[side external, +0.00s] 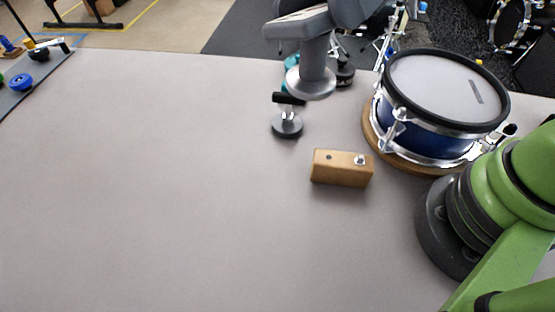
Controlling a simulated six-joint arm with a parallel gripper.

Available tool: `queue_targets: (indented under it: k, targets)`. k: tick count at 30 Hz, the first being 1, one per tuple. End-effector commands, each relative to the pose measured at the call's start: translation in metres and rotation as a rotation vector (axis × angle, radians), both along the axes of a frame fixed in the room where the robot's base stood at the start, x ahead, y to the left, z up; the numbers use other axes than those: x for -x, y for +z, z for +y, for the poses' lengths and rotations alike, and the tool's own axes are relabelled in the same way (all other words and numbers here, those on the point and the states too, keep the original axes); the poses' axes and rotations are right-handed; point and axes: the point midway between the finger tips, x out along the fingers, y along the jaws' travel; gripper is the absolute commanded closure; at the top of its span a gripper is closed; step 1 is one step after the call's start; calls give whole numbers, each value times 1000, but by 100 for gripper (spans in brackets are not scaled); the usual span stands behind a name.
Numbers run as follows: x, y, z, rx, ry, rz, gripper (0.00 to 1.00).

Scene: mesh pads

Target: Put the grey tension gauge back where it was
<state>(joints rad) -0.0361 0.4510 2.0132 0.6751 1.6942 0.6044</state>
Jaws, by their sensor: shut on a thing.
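The grey tension gauge (287,126) shows as a round grey disc with a short pale stem, left of the drum and up-left of the wooden block. My gripper (290,99) is just above it, a dark jaw part showing at the stem, and is shut on the gauge. The rest of my gripper is largely hidden behind my grey wrist link. I cannot tell whether the disc touches the table or hangs just above it.
A blue snare drum (436,120) with a white head rests on a round wooden base (370,134) at the right. A wooden block (342,168) lies on the grey table (150,190). A dark mat (30,75) with blue items is far left. The table's left and front are clear.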

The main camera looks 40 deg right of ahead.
Motion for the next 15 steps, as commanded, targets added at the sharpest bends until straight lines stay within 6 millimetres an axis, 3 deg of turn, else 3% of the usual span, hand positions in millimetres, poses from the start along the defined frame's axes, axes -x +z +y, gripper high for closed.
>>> queue_targets:
  k: [13, 15]
  targets:
    - [-56, 44, 2, -5, -476, -5, 80]
    - [-55, 26, 2, -1, -469, 11, 80]
